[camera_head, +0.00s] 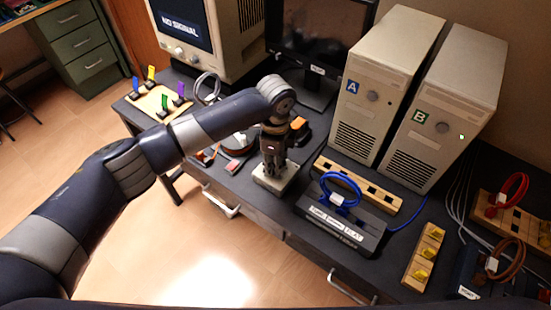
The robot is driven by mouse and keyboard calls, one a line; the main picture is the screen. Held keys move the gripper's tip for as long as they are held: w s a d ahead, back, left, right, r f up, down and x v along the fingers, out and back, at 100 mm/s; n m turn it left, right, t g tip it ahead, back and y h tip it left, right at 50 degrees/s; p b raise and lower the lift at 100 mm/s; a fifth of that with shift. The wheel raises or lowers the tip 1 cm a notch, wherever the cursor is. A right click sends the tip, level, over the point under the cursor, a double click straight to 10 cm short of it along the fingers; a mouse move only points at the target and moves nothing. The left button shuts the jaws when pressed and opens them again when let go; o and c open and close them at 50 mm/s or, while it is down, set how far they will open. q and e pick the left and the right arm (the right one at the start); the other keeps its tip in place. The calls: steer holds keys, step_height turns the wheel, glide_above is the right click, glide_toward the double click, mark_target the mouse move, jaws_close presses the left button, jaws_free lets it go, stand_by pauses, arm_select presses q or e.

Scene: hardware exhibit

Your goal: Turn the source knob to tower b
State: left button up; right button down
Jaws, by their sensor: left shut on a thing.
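My left gripper (272,164) points down onto a small light-grey box (268,186) near the front edge of the desk. Its fingers are shut on the source knob on top of that box. The fingers hide the knob, so I cannot tell which way it points. Tower B (452,115), a beige computer case with a green B label, stands at the back right. Tower A (385,85), with a blue A label, stands to its left. My right gripper is not in view.
A monitor (188,28) reading NO SIGNAL and a dark flat screen (322,40) stand behind my arm. A blue coiled cable (341,188) lies on a black labelled box (340,228) right of the gripper. A wooden block with yellow pieces (423,258) lies further right.

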arm_select(q)
steer(key=m+p, duration=0.1)
steer(key=m, duration=0.1)
steer(key=shift+r+m, duration=0.1)
steer(key=shift+m, duration=0.3)
steer(key=m, duration=0.3)
steer(key=shift+m, duration=0.3)
steer(key=m, duration=0.3)
steer(key=shift+p, duration=0.35)
steer(key=shift+m, duration=1.7)
steer(key=o, duration=1.1)
